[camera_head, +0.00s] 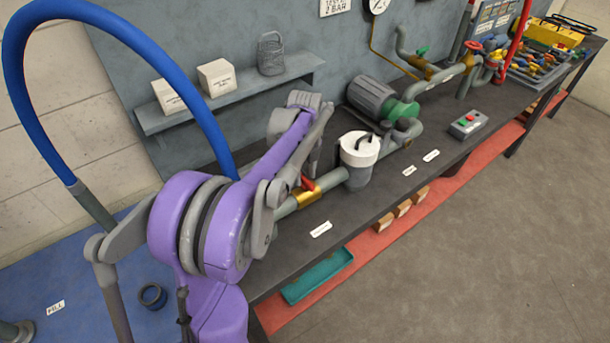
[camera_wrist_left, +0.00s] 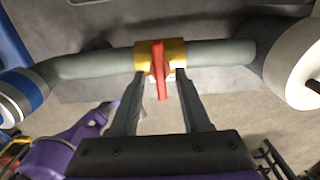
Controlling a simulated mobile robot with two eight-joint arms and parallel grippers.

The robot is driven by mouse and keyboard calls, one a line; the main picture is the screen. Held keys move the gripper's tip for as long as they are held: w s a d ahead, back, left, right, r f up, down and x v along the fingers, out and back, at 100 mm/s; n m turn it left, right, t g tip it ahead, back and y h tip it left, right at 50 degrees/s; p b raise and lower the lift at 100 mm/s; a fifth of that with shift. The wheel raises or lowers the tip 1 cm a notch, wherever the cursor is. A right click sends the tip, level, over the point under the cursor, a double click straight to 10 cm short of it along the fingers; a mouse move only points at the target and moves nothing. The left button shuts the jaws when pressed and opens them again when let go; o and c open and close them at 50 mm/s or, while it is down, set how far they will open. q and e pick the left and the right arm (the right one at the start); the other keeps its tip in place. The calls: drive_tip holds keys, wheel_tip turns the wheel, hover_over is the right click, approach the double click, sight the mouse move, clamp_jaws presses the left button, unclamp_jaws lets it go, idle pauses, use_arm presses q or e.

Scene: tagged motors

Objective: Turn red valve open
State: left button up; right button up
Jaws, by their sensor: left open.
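The red valve handle (camera_wrist_left: 160,72) sits on a brass valve body (camera_wrist_left: 176,53) in a grey pipe (camera_wrist_left: 105,64). In the left wrist view the handle points across the pipe. My left gripper (camera_wrist_left: 161,77) is open, with one finger on each side of the handle; I cannot tell whether either touches it. In the head view the handle (camera_head: 308,185) and brass body (camera_head: 307,198) show just right of my purple left arm, which hides part of the pipe. The gripper's fingers are hard to make out there. My right gripper is not in view.
A white-topped filter canister (camera_head: 359,150) stands right of the valve, then a green-ended pump (camera_head: 385,101). Another red-handled valve (camera_head: 473,46) is farther right. A shelf (camera_head: 230,94) with white boxes is behind. The bench front (camera_head: 345,222) is mostly clear.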

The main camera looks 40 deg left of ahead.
use_arm(q)
drive_tip(key=shift+f, duration=0.35)
clamp_jaws()
